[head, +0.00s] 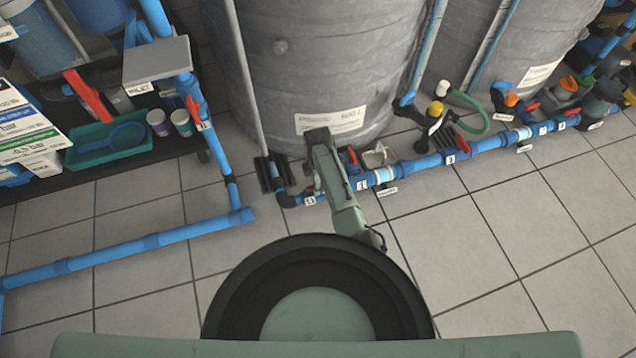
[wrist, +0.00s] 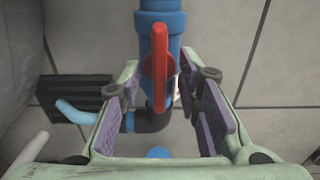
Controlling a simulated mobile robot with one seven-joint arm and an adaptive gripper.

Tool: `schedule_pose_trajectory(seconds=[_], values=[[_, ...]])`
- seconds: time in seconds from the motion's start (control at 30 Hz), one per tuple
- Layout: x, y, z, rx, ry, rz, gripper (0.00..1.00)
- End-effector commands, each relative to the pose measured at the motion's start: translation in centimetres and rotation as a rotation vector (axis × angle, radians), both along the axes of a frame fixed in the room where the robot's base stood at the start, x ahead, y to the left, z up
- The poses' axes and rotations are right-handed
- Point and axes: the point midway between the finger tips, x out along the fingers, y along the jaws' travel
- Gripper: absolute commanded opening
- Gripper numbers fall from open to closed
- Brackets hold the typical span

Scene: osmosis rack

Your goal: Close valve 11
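A red lever handle (wrist: 159,62) sits on a blue pipe valve (wrist: 172,22) in the wrist view. The lever lies along the pipe's length. My gripper (wrist: 159,80) is open, with purple-padded fingers on both sides of the lever and gaps on each side; it does not grip it. In the head view, a tag that reads like 11 (head: 310,201) is on the blue pipe near its left end. My arm stands over this stretch and hides most of the valve there; the fingertips cannot be made out in that view.
A black ribbed block (wrist: 75,98) lies left of the pipe. Grey tanks (head: 330,60) stand behind the pipe. More red-handled valves (head: 461,144) follow to the right. A shelf with a green tray (head: 105,145) is at left. The tiled floor (head: 480,240) in front is clear.

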Motion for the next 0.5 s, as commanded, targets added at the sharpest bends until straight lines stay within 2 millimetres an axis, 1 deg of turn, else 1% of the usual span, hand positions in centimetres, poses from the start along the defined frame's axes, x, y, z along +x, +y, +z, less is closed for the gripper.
schedule_pose_trajectory(seconds=[0.07, 0.5], values=[[0.01, 0.0, 0.03, 0.0, 0.0, 0.0, 0.29], [0.0, 0.01, 0.04, 0.0, 0.0, 0.0, 0.0]])
